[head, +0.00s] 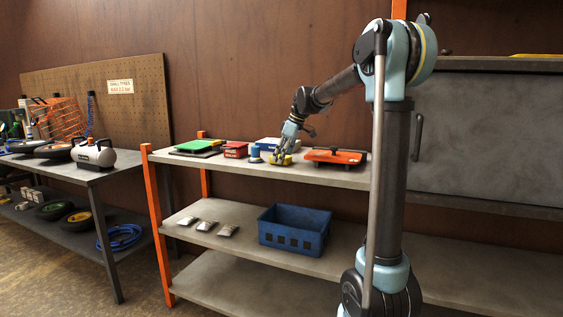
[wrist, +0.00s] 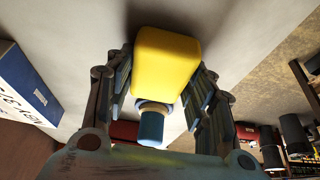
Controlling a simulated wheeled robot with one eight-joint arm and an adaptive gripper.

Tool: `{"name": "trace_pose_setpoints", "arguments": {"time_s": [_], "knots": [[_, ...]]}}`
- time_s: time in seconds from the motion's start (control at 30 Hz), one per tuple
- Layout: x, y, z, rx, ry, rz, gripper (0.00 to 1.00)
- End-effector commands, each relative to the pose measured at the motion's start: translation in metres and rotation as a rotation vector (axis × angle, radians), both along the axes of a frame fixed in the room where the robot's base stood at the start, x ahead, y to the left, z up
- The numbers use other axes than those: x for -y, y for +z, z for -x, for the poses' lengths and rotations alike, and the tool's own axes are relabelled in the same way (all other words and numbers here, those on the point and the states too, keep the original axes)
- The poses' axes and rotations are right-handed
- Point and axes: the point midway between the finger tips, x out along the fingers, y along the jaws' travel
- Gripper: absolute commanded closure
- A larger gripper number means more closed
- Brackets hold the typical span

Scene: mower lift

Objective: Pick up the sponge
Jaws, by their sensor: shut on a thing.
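The yellow sponge (head: 280,160) is on the top shelf (head: 335,178) of the orange-posted rack in the head view. In the wrist view the sponge (wrist: 166,66) is a yellow block between the two fingers. My gripper (head: 282,154) reaches down onto it from above. In the wrist view my gripper (wrist: 160,85) is shut on the sponge, with a finger against each side. Whether the sponge is touching the shelf or just above it I cannot tell.
A blue-and-white cylinder (head: 255,153) and a red box (head: 235,149) stand left of the sponge. An orange tool (head: 335,156) lies to its right. A blue-and-white box (head: 278,144) is behind. A blue crate (head: 294,230) sits on the shelf below.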

Motion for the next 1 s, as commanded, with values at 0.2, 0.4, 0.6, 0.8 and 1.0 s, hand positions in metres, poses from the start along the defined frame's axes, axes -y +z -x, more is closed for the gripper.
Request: {"name": "trace_pose_setpoints", "arguments": {"time_s": [0.2,0.4,0.6,0.8,1.0], "knots": [[0.000,0.014,0.000,0.001,0.000,0.000,0.78],[0.001,0.049,0.000,0.001,0.000,0.000,0.78],[0.001,0.081,0.000,0.001,-0.001,0.000,0.78],[0.001,0.097,0.000,0.001,-0.001,0.000,0.78],[0.001,0.100,0.000,0.001,-0.001,0.000,0.78]]}}
